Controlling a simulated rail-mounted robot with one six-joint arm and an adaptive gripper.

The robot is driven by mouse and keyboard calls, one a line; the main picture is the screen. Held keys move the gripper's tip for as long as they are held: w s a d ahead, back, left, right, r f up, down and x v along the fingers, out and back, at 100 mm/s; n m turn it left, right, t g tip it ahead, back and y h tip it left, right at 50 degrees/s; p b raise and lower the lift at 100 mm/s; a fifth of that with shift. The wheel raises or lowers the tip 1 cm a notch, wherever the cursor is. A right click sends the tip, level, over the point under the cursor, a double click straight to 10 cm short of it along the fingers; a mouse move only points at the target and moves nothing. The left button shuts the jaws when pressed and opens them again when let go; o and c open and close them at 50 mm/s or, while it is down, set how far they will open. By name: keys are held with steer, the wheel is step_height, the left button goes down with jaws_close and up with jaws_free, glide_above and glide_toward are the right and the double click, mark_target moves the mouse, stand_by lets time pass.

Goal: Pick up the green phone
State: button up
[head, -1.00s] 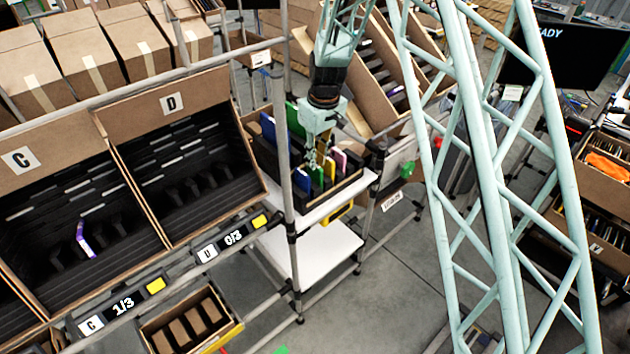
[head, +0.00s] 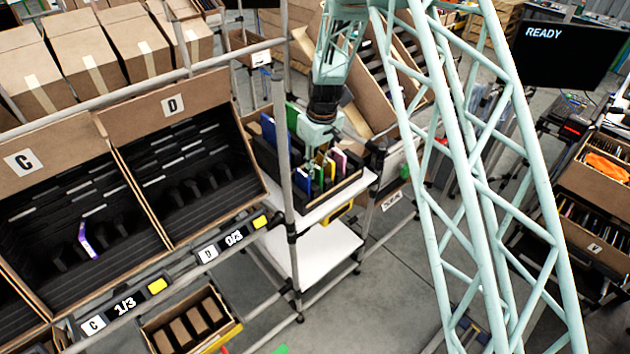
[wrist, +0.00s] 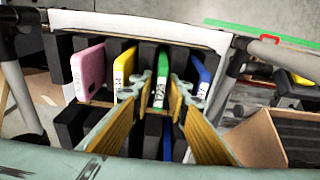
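The green phone (wrist: 162,78) stands upright in a slot of a black rack, between a yellow phone (wrist: 123,72) and a blue phone (wrist: 204,76). It also shows in the head view (head: 317,177), partly hidden. My gripper (wrist: 163,95) is open, with its two yellow-padded fingers pointing down at the rack, one on each side of the green phone's line. I cannot tell whether either finger touches it. In the head view my gripper (head: 317,163) is low over the rack.
A pink phone (wrist: 88,72) stands at the row's left end in the wrist view. Black dividers (wrist: 62,58) separate the slots. A grey post (head: 280,150) rises just left of the rack. Cartons C and D (head: 175,103) stand further left, with a purple-and-white phone (head: 86,240) in C.

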stand_by(0.6)
jaws_close()
steer(key=shift+r, duration=0.15)
step_height(320, 180, up, 18)
steer(key=b, duration=0.1)
steer(key=shift+f, duration=0.2)
stand_by(0.6)
stand_by(0.8)
